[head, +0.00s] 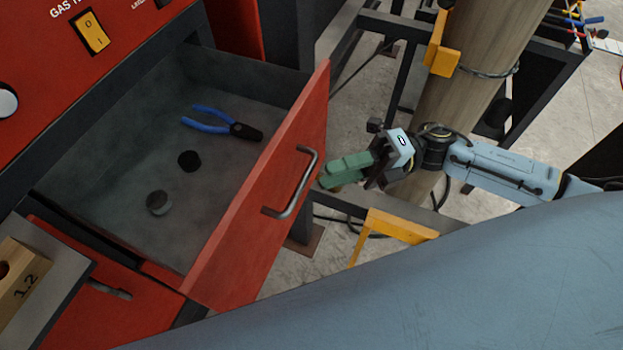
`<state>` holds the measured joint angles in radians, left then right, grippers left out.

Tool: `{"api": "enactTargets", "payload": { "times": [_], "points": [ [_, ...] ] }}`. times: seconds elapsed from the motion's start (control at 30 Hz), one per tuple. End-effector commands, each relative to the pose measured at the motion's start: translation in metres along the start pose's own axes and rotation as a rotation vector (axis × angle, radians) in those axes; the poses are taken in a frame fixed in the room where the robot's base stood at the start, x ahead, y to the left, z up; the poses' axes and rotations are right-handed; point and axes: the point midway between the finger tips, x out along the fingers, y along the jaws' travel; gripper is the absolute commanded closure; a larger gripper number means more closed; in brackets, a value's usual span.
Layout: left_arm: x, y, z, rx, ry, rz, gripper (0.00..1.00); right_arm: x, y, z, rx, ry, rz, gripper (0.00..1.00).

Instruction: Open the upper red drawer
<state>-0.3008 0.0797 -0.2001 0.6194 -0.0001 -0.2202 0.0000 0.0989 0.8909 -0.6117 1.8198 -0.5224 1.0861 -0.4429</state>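The upper red drawer (262,200) stands pulled out from the red cabinet (45,95), and its grey inside shows. Its metal bar handle (296,186) is on the red front. Inside lie blue-handled pliers (222,122) and two small dark round pieces (189,161). My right gripper (330,177), with green fingers, is just right of the handle, pointing at the drawer front. It looks apart from the handle and holds nothing that I can see. The fingers overlap from this angle, so their gap is unclear. My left gripper is not in view.
A second red front (95,305) with a handle is below the drawer. A wooden block (22,283) marked 1.2 is at the lower left. A thick wooden post (470,75) and dark metal frame stand behind my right arm. A yellow bracket (395,228) is below the gripper.

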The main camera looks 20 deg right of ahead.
Motion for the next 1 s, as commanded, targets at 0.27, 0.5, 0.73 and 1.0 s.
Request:
{"api": "enactTargets", "payload": {
  "times": [0.27, 0.5, 0.73, 1.0],
  "points": [
    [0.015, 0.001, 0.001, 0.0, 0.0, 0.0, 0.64, -0.056, -0.002, 0.0, 0.001, -0.001, -0.003, 0.68],
    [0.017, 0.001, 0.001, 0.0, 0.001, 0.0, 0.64, -0.072, 0.0, 0.0, 0.0, 0.0, 0.001, 0.68],
    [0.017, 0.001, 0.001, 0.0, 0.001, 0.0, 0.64, -0.072, 0.0, 0.0, 0.0, 0.0, 0.001, 0.68],
    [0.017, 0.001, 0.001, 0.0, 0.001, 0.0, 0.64, -0.072, 0.0, 0.0, 0.0, 0.0, 0.001, 0.68]
  ]
}}
